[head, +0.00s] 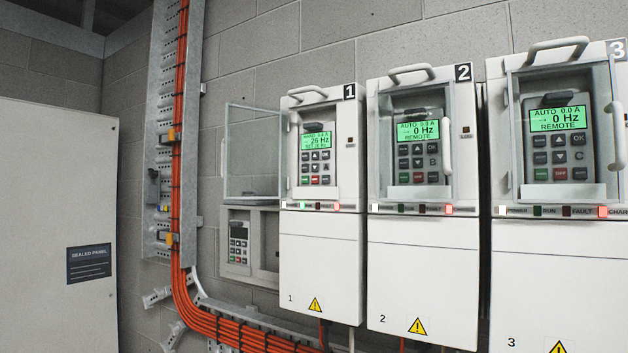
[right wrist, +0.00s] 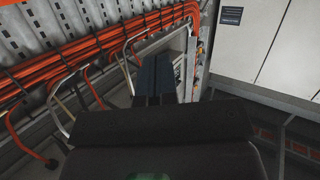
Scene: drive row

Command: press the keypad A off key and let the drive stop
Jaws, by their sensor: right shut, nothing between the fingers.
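Keypad A (head: 315,160) sits in the upper part of drive 1 (head: 321,250) in the head view. Its green display (head: 316,141) reads about 26 Hz, with small text I cannot read surely. A red key (head: 315,180) shows in its bottom row. The clear cover (head: 254,150) of drive 1 stands swung open to the left. A green and a red lamp are lit below the keypad. My right gripper (right wrist: 157,78) shows only in the right wrist view, shut and empty, away from the keypad. My left gripper is not in view.
Drive 2 (head: 421,270) and drive 3 (head: 560,275) stand to the right, both displays at 0 Hz. A small keypad (head: 239,243) sits in a grey wall frame left of drive 1. Orange cables (head: 181,200) run down a metal tray. A sealed panel (head: 55,200) stands left.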

